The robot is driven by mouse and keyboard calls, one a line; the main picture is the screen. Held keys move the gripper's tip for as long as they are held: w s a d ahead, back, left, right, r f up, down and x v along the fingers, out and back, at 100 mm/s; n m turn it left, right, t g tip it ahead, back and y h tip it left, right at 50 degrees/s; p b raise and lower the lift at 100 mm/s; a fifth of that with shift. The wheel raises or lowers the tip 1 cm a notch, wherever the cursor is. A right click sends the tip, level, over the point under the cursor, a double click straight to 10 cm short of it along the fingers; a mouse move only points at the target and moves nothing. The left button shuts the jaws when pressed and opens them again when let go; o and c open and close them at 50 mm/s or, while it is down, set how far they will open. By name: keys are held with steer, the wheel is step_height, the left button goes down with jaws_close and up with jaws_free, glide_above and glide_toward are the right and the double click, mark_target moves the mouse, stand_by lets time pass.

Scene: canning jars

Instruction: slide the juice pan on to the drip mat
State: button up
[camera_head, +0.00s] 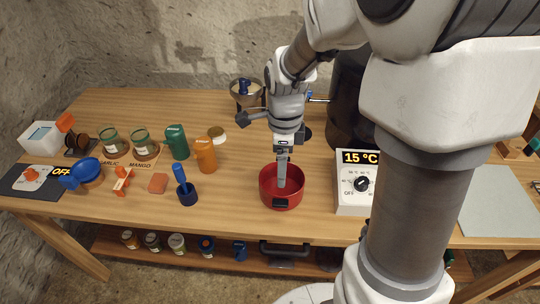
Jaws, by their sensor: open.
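A round red pan (267,196) stands on the wooden table near its front edge, with a small dark patch on its front wall. My gripper (282,184) points straight down over the pan, its fingertips reaching inside the rim in this view. It is open, and nothing shows between the fingers. I cannot tell whether a finger touches the pan's wall. A flat pale grey mat (492,212) lies at the right end of the table and looks bare; my arm hides part of the table beside it.
A white control box (347,198) reading 15 °C stands right of the pan, in front of a dark pot (346,115). A blue-handled tool in a dark cup (187,196) stands left. An orange bottle (206,155) and jars are further left. A shelf below holds small jars.

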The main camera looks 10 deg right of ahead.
mark_target(281, 200)
step_height(281, 200, down, 13)
steer(key=shift+r+b, duration=0.2)
steer(key=shift+b, duration=0.5)
jaws_close()
steer(key=shift+r, duration=0.1)
stand_by(1.1)
